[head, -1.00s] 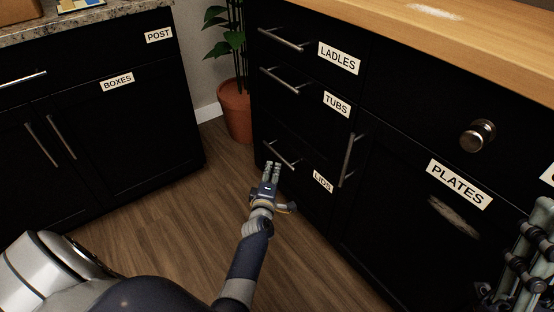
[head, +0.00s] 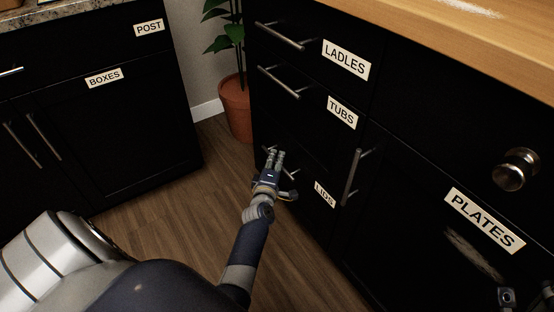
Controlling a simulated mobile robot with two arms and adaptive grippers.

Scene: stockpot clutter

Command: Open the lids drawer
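The lids drawer is the lowest black drawer in the stack, with a white LIDS label (head: 324,194) and a slim metal bar handle (head: 292,175). Its front looks flush with the cabinet. My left gripper (head: 276,154) is at this handle, its two fingers side by side over the handle's middle and hiding part of it. Whether the fingers are closed around the bar or only in front of it cannot be told. A small part of my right gripper (head: 507,297) shows at the bottom right corner, mostly cut off.
The tubs handle (head: 278,81) and ladles handle (head: 280,36) stick out above. A vertical door handle (head: 351,177) and the plates knob (head: 515,169) are to the right. A potted plant (head: 236,108) stands in the corner. The wooden floor (head: 180,225) ahead of the drawer is clear.

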